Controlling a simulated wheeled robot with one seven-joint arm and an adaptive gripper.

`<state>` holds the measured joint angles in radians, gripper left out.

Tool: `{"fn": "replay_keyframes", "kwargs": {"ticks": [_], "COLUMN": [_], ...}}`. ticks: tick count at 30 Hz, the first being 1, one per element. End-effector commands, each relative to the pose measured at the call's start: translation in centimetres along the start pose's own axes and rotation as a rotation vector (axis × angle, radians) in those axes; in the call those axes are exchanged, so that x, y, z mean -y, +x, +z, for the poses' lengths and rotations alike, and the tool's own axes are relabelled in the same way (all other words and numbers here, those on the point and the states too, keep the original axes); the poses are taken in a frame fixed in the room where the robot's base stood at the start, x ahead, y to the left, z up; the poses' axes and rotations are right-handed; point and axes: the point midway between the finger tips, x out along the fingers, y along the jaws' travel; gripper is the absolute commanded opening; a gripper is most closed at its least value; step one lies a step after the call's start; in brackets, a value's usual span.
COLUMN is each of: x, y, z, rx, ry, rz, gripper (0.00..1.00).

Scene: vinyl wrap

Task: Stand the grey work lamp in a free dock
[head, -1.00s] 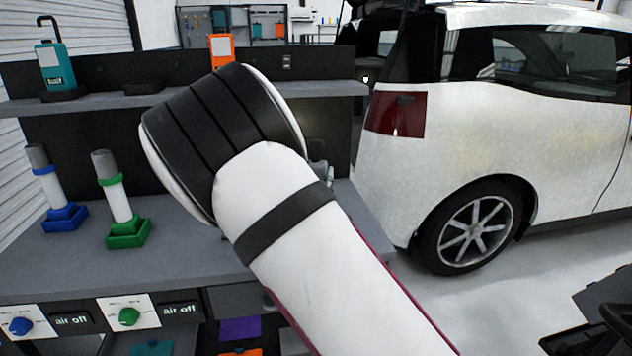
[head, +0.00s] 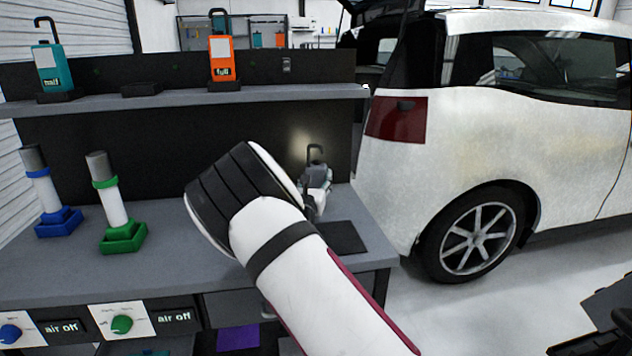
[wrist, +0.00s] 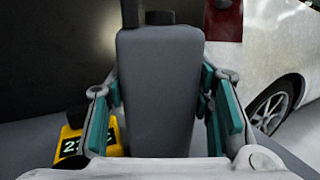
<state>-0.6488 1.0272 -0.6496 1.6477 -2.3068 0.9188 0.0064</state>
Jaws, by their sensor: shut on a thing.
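The grey work lamp (wrist: 160,90) stands between my gripper's teal pads in the wrist view, its lower end hidden. In the head view the lamp (head: 315,156), with a dark hook on top, shows beyond my arm. My gripper (head: 318,182) is shut on it over the right end of the bench; I cannot tell whether it touches the bench. A low black dock (head: 140,89) on the shelf is empty. The dock to its left (head: 56,97) holds a teal lamp (head: 49,68); the dock to its right holds an orange lamp (head: 221,62).
Blue (head: 58,222) and green (head: 123,237) holders with white-and-grey cylinders stand on the bench at left. A dark mat (head: 343,238) lies at the bench's right end. A yellow numbered object (wrist: 72,142) is beside my left finger. A white car (head: 480,130) stands at right.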

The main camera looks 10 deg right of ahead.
Motion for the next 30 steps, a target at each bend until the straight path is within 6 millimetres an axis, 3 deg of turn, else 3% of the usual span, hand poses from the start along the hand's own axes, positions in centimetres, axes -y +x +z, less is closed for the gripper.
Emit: {"fn": "replay_keyframes", "kwargs": {"ticks": [10, 11, 13, 25, 30], "x": [0.0, 0.0, 0.0, 0.0, -0.1], "y": [0.0, 0.0, 0.0, -0.1, -2.5], "z": [-0.1, -0.2, -0.2, 0.2, 0.1], "rx": [0.004, 0.001, 0.001, 0.001, -0.001], "ry": [0.001, 0.001, 0.001, 0.001, 0.0], "rz": [0.0, 0.0, 0.0, 0.0, 0.002], "gripper": [0.07, 0.52, 0.68, 0.68, 0.68]}}
